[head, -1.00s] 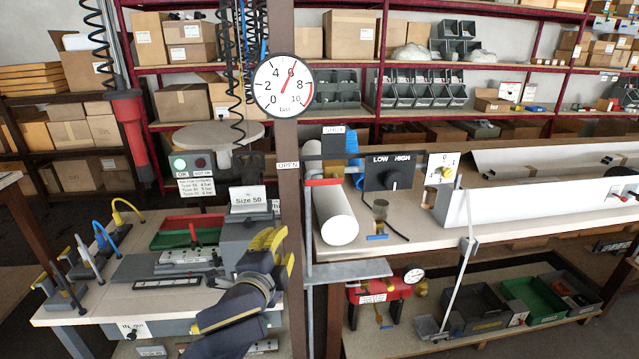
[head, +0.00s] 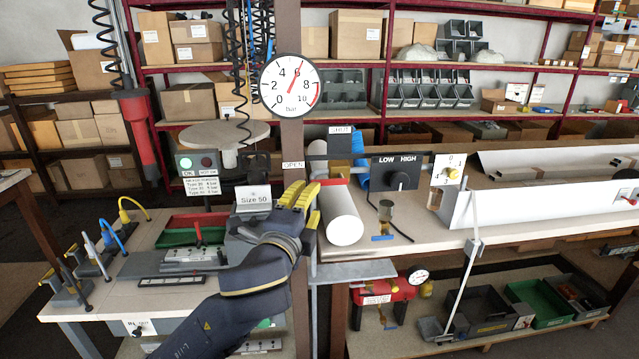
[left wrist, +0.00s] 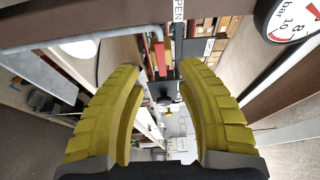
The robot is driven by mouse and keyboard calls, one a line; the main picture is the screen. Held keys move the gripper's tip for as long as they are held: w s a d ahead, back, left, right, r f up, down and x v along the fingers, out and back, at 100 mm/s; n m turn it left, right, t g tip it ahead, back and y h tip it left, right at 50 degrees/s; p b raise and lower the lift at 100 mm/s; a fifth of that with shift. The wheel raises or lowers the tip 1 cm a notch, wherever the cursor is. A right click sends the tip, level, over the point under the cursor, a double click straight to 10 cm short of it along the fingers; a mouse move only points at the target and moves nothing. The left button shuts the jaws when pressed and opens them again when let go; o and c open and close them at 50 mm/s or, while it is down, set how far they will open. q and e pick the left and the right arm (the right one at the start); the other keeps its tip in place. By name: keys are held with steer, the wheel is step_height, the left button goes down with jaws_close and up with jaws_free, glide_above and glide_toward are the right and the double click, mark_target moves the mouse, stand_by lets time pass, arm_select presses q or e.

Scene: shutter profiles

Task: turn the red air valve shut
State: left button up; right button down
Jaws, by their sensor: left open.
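My right gripper is not in view.
The pressure gauge (head: 289,86) on the brown post (head: 291,140) reads near 6 bar. The white roll (head: 342,216) and black LOW/HIGH box (head: 396,172) stand to the right. A "Size 50" card (head: 253,197) is left of the gripper.

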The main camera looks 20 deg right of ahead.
arm_select(q)
steer(key=x, duration=0.9)
jaws_close()
stand_by(0.5)
